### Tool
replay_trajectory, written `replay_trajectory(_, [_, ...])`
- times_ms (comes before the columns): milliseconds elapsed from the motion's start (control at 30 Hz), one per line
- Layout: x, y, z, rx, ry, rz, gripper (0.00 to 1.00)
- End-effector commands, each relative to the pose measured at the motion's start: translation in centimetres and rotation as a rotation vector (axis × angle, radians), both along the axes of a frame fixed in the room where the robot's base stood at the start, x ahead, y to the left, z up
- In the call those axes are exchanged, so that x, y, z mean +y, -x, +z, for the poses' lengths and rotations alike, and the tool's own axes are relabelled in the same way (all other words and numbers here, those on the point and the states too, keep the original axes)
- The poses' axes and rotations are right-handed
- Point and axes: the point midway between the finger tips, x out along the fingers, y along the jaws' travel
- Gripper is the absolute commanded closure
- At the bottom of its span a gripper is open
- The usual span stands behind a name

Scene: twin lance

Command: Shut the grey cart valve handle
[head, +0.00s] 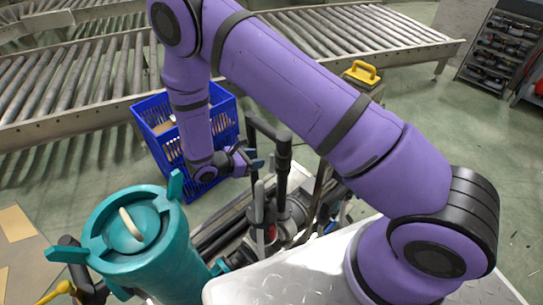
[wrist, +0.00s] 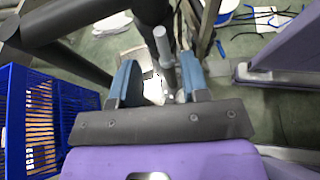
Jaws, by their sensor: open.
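The grey valve handle (head: 259,194) is an upright lever on the cart's pipework in the head view, just below my gripper. My gripper (head: 256,160) is open, with its blue fingers pointing right, beside a dark vertical pipe. In the wrist view my gripper (wrist: 158,65) shows its two blue fingers apart. A grey rod with a rounded top, which looks like the valve handle (wrist: 163,46), appears in line with the gap, nearer the right finger. I cannot tell whether it lies between the fingers or beyond them. The handle's lower end is partly hidden among the fittings.
A blue crate (head: 151,112) stands close behind my gripper; it also shows in the wrist view (wrist: 14,110). A teal canister (head: 165,250) stands at the front left. Dark cart pipes (head: 284,150) rise close by. Roller conveyors (head: 80,85) lie behind.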

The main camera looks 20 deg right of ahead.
Motion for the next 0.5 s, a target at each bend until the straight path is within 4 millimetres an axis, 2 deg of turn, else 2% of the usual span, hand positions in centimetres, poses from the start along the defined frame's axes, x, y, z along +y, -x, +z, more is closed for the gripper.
replay_trajectory(200, [-3.7,-0.6,-1.5,0.002,0.001,-0.002,0.58])
replay_trajectory(500, [-6.4,-1.2,-2.6,0.001,0.001,-0.002,0.58])
